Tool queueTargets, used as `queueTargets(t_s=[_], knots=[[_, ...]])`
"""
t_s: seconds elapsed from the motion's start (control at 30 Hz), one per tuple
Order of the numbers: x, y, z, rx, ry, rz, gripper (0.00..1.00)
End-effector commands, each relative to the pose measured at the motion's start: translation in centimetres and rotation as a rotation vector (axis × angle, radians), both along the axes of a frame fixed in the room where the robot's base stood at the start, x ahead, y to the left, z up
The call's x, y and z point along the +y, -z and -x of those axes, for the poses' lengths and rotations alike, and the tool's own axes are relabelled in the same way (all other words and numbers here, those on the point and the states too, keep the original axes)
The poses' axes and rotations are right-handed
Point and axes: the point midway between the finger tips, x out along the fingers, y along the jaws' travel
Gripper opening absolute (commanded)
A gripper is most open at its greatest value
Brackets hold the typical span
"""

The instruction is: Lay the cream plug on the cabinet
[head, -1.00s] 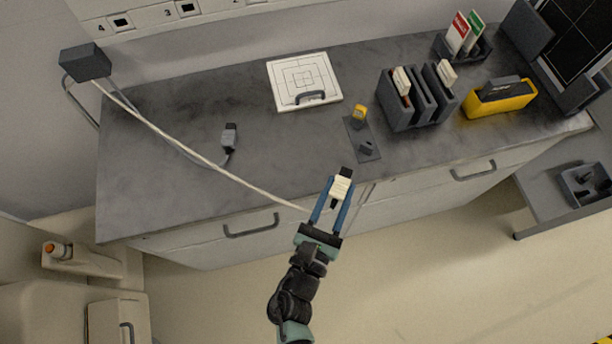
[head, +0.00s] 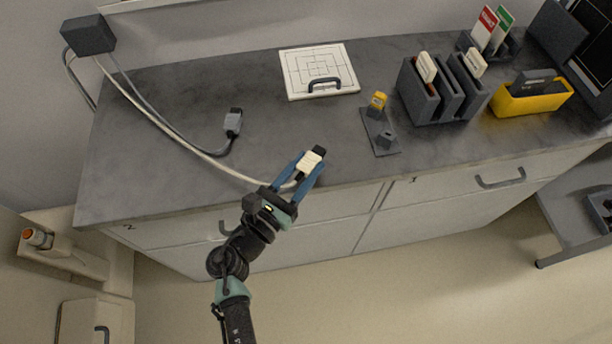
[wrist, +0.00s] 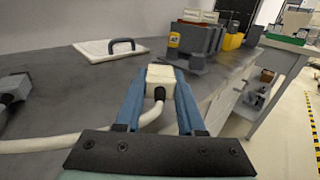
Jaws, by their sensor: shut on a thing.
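The cream plug (head: 310,162) has a dark end and a cream cable. My gripper (head: 300,174) is shut on it, with a blue finger on each side. In the head view it is over the front edge of the grey cabinet top (head: 190,185). In the wrist view the plug (wrist: 161,76) sits between the fingertips, its cable curving off to the left. I cannot tell whether the plug touches the cabinet top. The cable runs back to a dark grey box (head: 88,35) at the back left.
A grey plug (head: 233,121) lies on the top, left of my gripper. A white board with a handle (head: 318,70) lies behind. A dark stand with a yellow piece (head: 379,130), a grey rack (head: 420,92) and a yellow bin (head: 532,97) are right. Bare top lies left.

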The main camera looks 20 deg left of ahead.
Motion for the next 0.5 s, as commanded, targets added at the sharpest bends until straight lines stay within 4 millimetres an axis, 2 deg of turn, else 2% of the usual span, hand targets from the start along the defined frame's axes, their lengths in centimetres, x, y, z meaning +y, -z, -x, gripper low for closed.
queueTargets(t_s=[0.1, 0.2, 0.5], knots=[[0.0, 2.0, 0.0, 0.001, -0.001, 0.002, 0.0], [0.0, 3.2, 0.0, 0.001, 0.0, 0.002, 0.0], [0.0, 3.4, 0.0, -0.001, 0.0, 0.0, 0.0]])
